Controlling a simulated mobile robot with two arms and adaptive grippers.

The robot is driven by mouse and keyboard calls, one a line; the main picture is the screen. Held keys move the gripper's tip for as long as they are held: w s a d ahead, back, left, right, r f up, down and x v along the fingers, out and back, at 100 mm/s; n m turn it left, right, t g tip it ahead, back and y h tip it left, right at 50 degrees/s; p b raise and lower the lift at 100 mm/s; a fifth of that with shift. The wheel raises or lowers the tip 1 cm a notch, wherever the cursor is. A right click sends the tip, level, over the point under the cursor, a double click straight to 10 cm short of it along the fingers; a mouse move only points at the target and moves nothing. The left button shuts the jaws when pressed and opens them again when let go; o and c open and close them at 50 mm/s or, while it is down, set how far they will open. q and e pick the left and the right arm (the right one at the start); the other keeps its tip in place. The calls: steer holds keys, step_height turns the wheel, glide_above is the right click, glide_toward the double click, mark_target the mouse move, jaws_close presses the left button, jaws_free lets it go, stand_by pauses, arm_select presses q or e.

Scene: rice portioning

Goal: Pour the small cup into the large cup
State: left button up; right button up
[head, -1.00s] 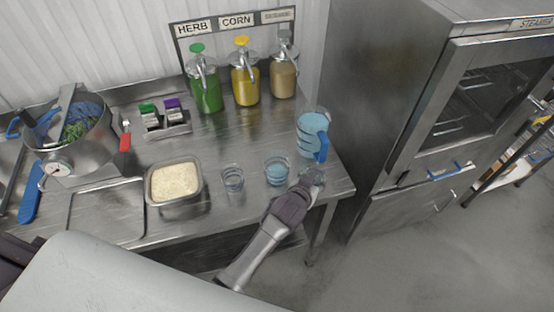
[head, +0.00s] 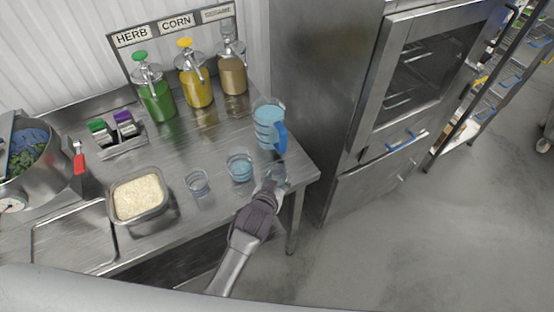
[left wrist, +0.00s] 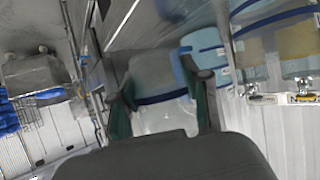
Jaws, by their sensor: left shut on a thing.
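My left gripper (head: 272,184) is shut on a clear cup (head: 277,172) near the table's front right corner. In the left wrist view the fingers (left wrist: 162,105) stand on both sides of this cup (left wrist: 160,84), which has a blue band. A cup with blue contents or markings (head: 240,168) stands on the table just left of the gripper. A smaller clear cup (head: 198,183) with blue bands stands further left. I cannot tell what the held cup contains. My right gripper is not in view.
A blue pitcher (head: 267,122) with its handle to the right stands behind the held cup. A rice container (head: 138,198) is at left. Green (head: 157,101), yellow (head: 198,90) and tan (head: 233,76) pump bottles stand at the back. A steel cabinet (head: 325,100) is at right.

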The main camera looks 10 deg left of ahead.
arm_select(q)
steer(key=s+r, duration=0.2)
steer(key=s, duration=0.5)
steer(key=shift+s+d, duration=0.35)
